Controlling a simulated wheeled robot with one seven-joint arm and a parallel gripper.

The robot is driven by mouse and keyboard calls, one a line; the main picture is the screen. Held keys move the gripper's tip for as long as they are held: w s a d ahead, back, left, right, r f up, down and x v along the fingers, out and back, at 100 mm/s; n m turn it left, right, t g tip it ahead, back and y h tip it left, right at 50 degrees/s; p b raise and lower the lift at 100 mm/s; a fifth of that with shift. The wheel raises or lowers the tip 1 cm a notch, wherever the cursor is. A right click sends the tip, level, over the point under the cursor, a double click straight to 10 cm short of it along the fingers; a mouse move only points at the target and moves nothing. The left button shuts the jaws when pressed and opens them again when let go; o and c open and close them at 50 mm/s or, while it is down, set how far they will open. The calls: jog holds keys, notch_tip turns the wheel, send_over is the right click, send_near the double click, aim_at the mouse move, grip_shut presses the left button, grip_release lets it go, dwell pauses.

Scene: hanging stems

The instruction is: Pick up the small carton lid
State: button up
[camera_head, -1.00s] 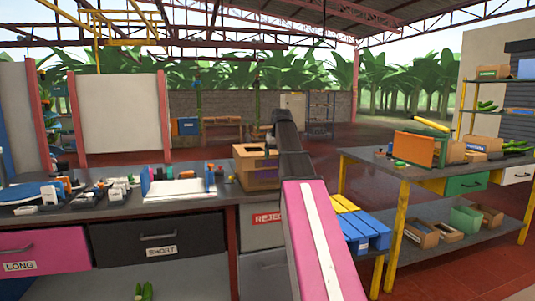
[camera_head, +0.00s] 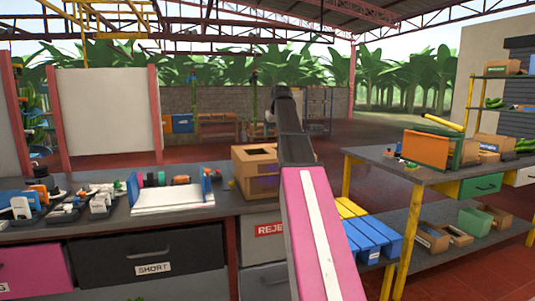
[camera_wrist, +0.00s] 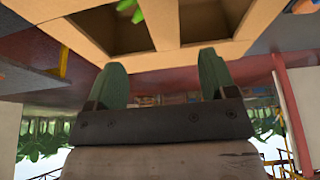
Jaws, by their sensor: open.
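My gripper (camera_wrist: 162,82) shows in the wrist view with two green fingers spread apart and nothing between them. A cardboard carton (camera_wrist: 265,25) with open compartments is close beyond the fingertips, and something green shows in one compartment. In the head view a cardboard carton (camera_head: 250,179) stands on the left counter, partly hidden by my arm. I cannot pick out a small carton lid for certain in either view. In the head view my fingers cannot be made out at the far end of the arm.
The dark left counter (camera_head: 75,222) holds a white tray (camera_head: 175,197) and several small devices. Blue and yellow boxes (camera_head: 368,235) sit below, right of my arm. The right table (camera_head: 385,163) holds an orange panel (camera_head: 426,149) and crates. Red floor lies between.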

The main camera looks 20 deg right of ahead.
aim_at(271, 150)
jog(key=shift+w+f, duration=0.2)
jog(key=shift+w, duration=0.3)
jog(key=x, duration=1)
jog(key=shift+w+a+f, duration=0.15)
jog(key=shift+w+a, duration=0.05)
jog(key=shift+w, duration=0.05)
jog(key=c, duration=1.2)
